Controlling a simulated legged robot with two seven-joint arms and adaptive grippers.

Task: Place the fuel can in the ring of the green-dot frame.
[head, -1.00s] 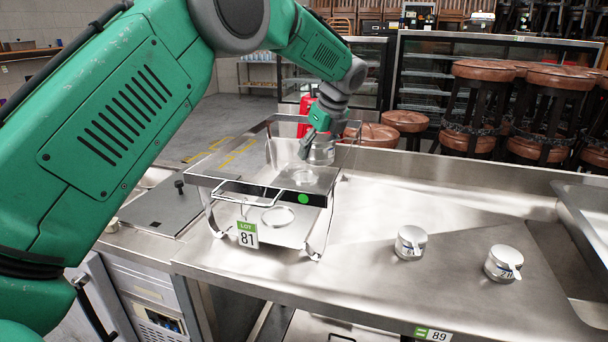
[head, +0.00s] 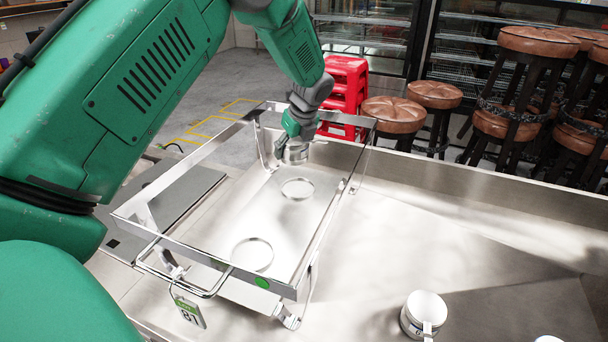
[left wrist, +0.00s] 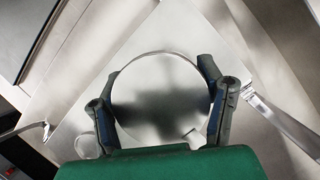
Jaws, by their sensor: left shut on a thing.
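The fuel can (head: 294,155) is a short silver tin. My left gripper (head: 296,143) is shut on it, with a finger on each side of the round lid (left wrist: 160,95) in the left wrist view. The green-dot frame (head: 205,253) is an open metal stand on the counter, with a green dot (head: 262,282) on its near rail. It has a near ring (head: 271,262) and a far ring (head: 313,190), both empty. The can is apart from both rings, toward the far end beyond the far ring; its height is hard to tell. My right gripper is out of view.
Another silver can (head: 424,312) stands on the counter right of the frame; one more is cut off at the bottom edge. A lot tag (head: 189,312) hangs at the frame's near end. Red stools (head: 345,85) stand behind.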

